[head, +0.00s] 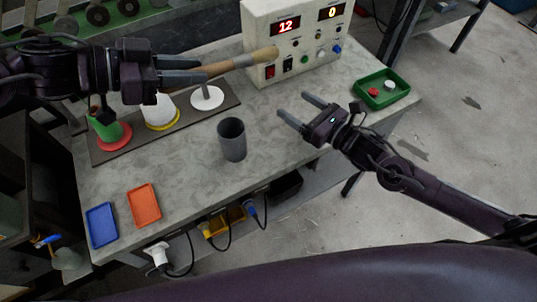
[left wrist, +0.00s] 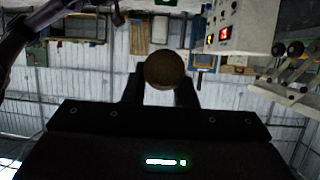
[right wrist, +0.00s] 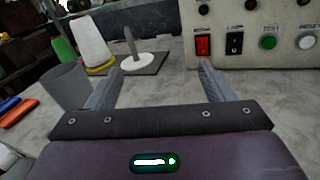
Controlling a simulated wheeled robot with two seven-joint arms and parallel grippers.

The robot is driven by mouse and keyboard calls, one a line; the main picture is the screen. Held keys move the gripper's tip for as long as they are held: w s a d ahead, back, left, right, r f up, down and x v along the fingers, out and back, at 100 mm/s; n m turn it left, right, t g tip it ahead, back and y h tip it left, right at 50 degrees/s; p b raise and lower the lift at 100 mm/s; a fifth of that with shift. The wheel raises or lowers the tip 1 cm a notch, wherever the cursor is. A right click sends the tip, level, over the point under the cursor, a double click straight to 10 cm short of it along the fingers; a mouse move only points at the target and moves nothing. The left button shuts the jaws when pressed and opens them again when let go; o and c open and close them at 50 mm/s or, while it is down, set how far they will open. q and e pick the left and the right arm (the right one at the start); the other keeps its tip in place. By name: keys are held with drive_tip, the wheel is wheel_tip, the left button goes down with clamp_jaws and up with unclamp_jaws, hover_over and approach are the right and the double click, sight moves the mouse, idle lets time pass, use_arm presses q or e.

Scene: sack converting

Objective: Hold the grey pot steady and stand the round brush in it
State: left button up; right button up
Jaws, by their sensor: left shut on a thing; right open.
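The grey pot (head: 232,140) stands upright and empty near the middle of the table. It also shows at the left of the right wrist view (right wrist: 65,88). My left gripper (head: 205,70) is shut on the round brush (head: 245,61), a long wooden piece held roughly level above the back of the table. Its round end faces the camera in the left wrist view (left wrist: 165,70); the bristles cannot be made out. My right gripper (head: 293,104) is open and empty, to the right of the pot and apart from it.
A control box (head: 290,45) with displays stands at the back. A dark board (head: 185,125) carries a green cone, a white cone and a white disc with a peg. A green tray (head: 382,89) is right; blue (head: 102,225) and orange (head: 144,204) trays are front left. The table around the pot is clear.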

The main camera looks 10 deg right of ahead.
sight(223, 132)
drive_tip(key=s+a+f+n, duration=0.1)
drive_tip(key=s+a, duration=0.2)
drive_tip(key=s+a+f+n+g+y, duration=0.1)
drive_tip(key=s+a, duration=0.2)
drive_tip(key=s+a+f+y, duration=0.1)
drive_tip(key=s+a, duration=0.2)
drive_tip(key=s, duration=0.1)
drive_tip(key=shift+a+n+g, duration=0.3)
drive_tip(key=shift+n, duration=0.1)
drive_tip(key=shift+a+y, duration=0.3)
drive_tip(key=x, duration=1.1)
drive_tip(key=shift+w+a+f, duration=0.1)
drive_tip(key=shift+w+a, duration=0.05)
drive_tip(key=shift+a, duration=0.05)
drive_tip(key=c, duration=1.1)
drive_tip(key=shift+o, duration=0.2)
use_arm(q)
wheel_tip(223, 132, down, 13)
